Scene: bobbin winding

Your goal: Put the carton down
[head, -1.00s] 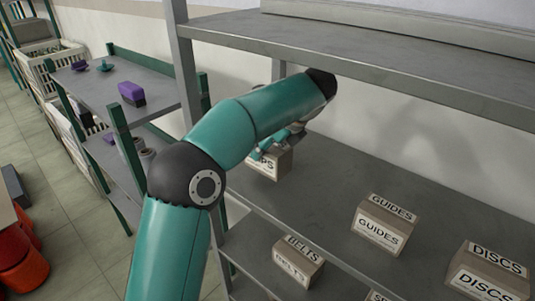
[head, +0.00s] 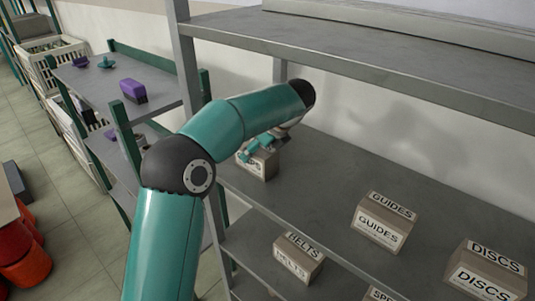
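The carton (head: 267,168) is a small brown box with a white label, its lettering ending in "PS" and partly covered by my gripper. It is at the left end of the grey middle shelf (head: 319,195). My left gripper (head: 255,151) reaches in from above and is shut on the carton's upper part, with its fingers partly hidden by the arm and the box. I cannot tell whether the carton's underside touches the shelf. My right gripper is not in view.
A GUIDES carton (head: 382,233) and a DISCS carton (head: 485,282) stand further right on this shelf. A BELTS carton (head: 297,262) is on the shelf below. An upper shelf (head: 390,62) hangs overhead, and a grey post (head: 187,75) stands to the left. The middle shelf is clear between carton and GUIDES.

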